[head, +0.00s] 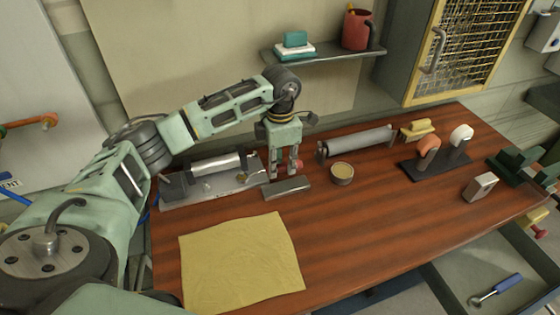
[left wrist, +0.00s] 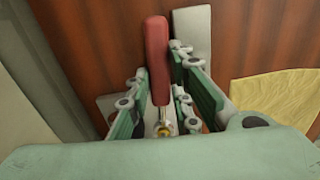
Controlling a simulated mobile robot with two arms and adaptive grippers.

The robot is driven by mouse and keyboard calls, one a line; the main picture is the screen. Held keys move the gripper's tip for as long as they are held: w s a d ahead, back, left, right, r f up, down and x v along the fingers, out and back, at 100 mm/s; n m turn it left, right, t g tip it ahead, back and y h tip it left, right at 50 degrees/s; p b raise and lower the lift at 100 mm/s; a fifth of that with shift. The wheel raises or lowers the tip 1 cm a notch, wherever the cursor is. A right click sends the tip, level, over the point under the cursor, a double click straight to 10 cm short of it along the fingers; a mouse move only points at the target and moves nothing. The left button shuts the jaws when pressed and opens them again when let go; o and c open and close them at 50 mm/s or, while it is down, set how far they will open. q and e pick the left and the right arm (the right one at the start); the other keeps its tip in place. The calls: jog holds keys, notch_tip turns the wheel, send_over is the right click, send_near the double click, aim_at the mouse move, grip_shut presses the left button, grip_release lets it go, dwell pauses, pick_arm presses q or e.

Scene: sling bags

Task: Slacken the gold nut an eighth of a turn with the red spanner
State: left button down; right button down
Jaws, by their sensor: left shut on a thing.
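My left gripper (head: 283,174) points down over the wooden bench, beside a grey metal fixture (head: 225,184) with a pale cylinder. It is shut on the red spanner (left wrist: 156,60), whose red handle lies between the fingers in the left wrist view. Only a small red end of the spanner (head: 299,165) shows in the head view. A small gold-coloured piece (left wrist: 164,129) shows at the near end of the handle; I cannot tell whether it is the gold nut or part of the spanner. My right gripper is not in view.
A dark grey block (head: 287,188) lies just in front of the gripper. A yellow cloth (head: 240,262) covers the front left of the bench. A round tin (head: 342,173), a grey roller (head: 357,143) and a rack (head: 436,165) stand to the right. The front middle is clear.

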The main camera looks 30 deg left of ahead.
pick_arm(q)
jog(key=r, duration=0.3)
jog(key=shift+w+a+r+p, duration=0.2)
jog(key=shift+r+p, duration=0.2)
jog(key=shift+a+r+p, duration=0.15)
jog(key=shift+r+p, duration=0.75)
jog(key=shift+r, duration=0.55)
jog(key=shift+f, duration=0.15)
jog(key=shift+s, duration=0.1)
